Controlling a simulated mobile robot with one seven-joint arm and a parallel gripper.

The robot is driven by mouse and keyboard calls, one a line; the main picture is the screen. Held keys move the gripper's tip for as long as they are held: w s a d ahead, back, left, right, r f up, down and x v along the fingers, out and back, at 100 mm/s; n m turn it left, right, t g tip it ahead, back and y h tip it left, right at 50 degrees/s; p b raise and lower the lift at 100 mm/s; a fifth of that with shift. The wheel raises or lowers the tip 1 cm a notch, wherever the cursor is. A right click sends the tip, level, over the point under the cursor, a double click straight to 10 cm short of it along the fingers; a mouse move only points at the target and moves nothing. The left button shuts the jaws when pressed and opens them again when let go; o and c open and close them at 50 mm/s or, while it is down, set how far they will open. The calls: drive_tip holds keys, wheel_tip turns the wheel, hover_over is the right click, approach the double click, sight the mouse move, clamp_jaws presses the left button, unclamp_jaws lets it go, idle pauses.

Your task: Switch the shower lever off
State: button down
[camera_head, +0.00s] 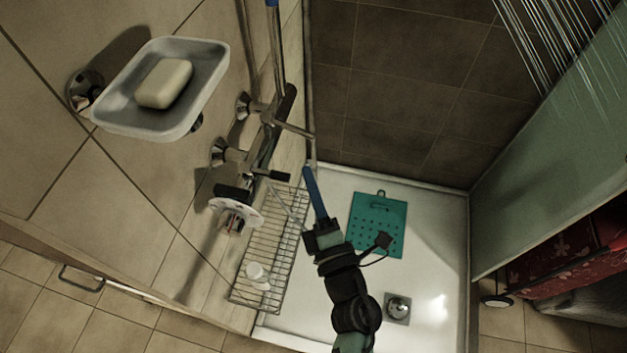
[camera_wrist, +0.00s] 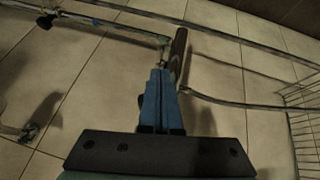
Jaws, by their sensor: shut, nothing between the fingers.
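The metal shower mixer (camera_head: 232,152) is on the tiled wall left of centre in the head view, with pipes and several protruding parts. A thin metal bar (camera_head: 295,130) sticks out from it to the right. A dark, elongated handle (camera_head: 284,104) shows by the upper part; I cannot tell for sure which part is the lever. My gripper (camera_head: 309,172), with blue fingers, is shut and empty, right of the mixer. In the wrist view, the closed fingertips (camera_wrist: 160,72) are close to a dark brown handle (camera_wrist: 178,52); contact is unclear. White water streaks fall at the head view's upper right.
A soap dish (camera_head: 205,111) with soap (camera_head: 165,83) juts from the wall. A wire rack (camera_head: 270,235) holding a white item (camera_head: 258,275) lies below the mixer. A teal perforated mat (camera_head: 378,222) lies on the white shower tray (camera_head: 440,240). A glass panel (camera_head: 560,150) stands right.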

sight(288, 128)
drive_tip(key=f+x, duration=0.1)
drive_tip(key=x, duration=0.5)
drive_tip(key=shift+w+r, duration=0.25)
drive_tip(key=shift+r, duration=0.3)
drive_tip(key=shift+w+d+r+p, duration=0.1)
drive_tip(key=shift+w+d+p, duration=0.2)
drive_tip(key=shift+w+d, duration=0.65)
drive_tip(key=shift+s+d, duration=0.1)
drive_tip(key=shift+d, duration=0.05)
